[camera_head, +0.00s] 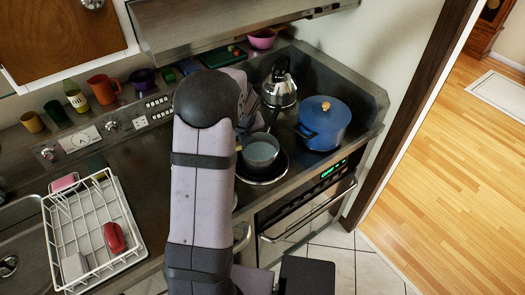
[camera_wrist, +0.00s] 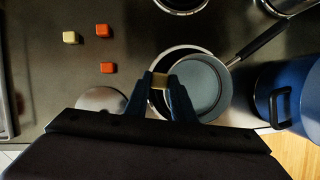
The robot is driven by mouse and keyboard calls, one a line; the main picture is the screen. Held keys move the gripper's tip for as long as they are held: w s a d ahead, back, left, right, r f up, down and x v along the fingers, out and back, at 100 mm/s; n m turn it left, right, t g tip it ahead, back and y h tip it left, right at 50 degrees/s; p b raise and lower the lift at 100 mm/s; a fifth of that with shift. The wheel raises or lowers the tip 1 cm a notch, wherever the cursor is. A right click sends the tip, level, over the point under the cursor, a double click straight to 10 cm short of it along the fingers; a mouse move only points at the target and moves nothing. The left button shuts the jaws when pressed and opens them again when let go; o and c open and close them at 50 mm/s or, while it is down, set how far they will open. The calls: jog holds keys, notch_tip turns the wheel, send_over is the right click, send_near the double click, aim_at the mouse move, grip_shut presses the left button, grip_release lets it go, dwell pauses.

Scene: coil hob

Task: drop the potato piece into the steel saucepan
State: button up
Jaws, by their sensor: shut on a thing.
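The potato piece (camera_wrist: 160,80), a small tan block, is between the fingertips of my gripper (camera_wrist: 160,78) in the wrist view. My gripper is shut on it. The steel saucepan (camera_wrist: 207,88) has a grey inside and a dark handle pointing up and right. In the wrist view the potato piece shows just left of the saucepan's rim, against the dark ring around it; its height above the hob is hard to tell. In the head view the saucepan (camera_head: 261,153) sits on the front burner, beside my arm, which hides most of my gripper.
A blue lidded pot (camera_head: 323,122) stands right of the saucepan, and a steel kettle (camera_head: 279,85) behind it. Two orange cubes (camera_wrist: 102,30) (camera_wrist: 107,67) and a pale yellow cube (camera_wrist: 70,37) lie on the counter at left in the wrist view. A white dish rack (camera_head: 95,230) stands at far left.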

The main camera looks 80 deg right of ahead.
jog(key=s+d+r+m+g, duration=0.2)
jog(key=s+d+r+m, duration=0.3)
jog(key=s+r, duration=0.1)
jog(key=shift+s+d+r+m+h, duration=0.15)
jog(key=shift+s+d+m+h, duration=0.15)
jog(key=shift+d+h, duration=0.1)
jog(key=shift+a, duration=0.1)
notch_tip(320, 180, down, 6)
jog(key=b, duration=0.5)
dwell(0.4)
